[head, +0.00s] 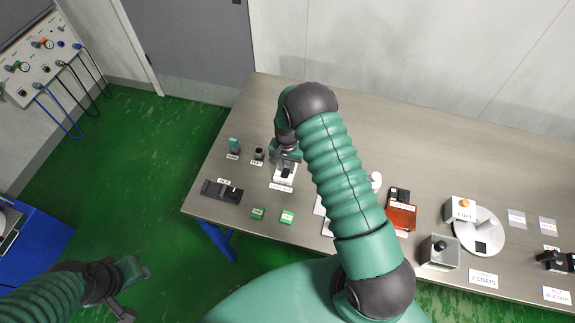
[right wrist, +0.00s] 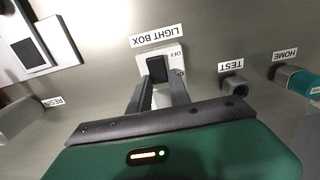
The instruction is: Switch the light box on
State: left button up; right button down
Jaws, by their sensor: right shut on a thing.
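The light box switch is a white plate (right wrist: 174,61) with a black rocker (right wrist: 157,68), beside a LIGHT BOX label (right wrist: 158,36) in the right wrist view. An OFF marking shows on the plate. My right gripper (right wrist: 159,88) has its fingers at the rocker and is shut on it; the fingertips partly hide it. In the head view the white plate (head: 286,174) lies on the bench beneath my right gripper (head: 285,160).
A TEST socket (right wrist: 233,88) and a teal piece in the HOME holder (right wrist: 300,82) stand beside the switch. A black tray (head: 222,191) and green blocks (head: 257,213) lie near the bench's front edge. My right arm hides the bench middle. The rear left bench is clear.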

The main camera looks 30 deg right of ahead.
jog(key=shift+w+r+t+h, duration=0.1)
jog(key=shift+r+t+h, duration=0.05)
jog(key=shift+t+h, duration=0.15)
jog(key=shift+a+t+h, duration=0.2)
jog(key=shift+t+h, duration=0.1)
jog(key=shift+h, duration=0.1)
jog(key=shift+a+t+h+b, duration=0.15)
jog(key=shift+t+h+b, duration=0.15)
jog(key=shift+t+h, duration=0.15)
pick_arm(q)
jog(key=shift+w+a+f, duration=0.15)
jog(key=shift+f, duration=0.25)
pick_arm(e)
jog(key=shift+r+t+h, duration=0.2)
jog(key=shift+t+h, duration=0.05)
jog(key=shift+h, duration=0.1)
jog(key=c, duration=1.4)
grip_release()
jog(key=shift+c, duration=0.2)
jog(key=shift+o, duration=1.2)
jog(key=shift+f, duration=0.1)
jog(key=shift+s, duration=0.2)
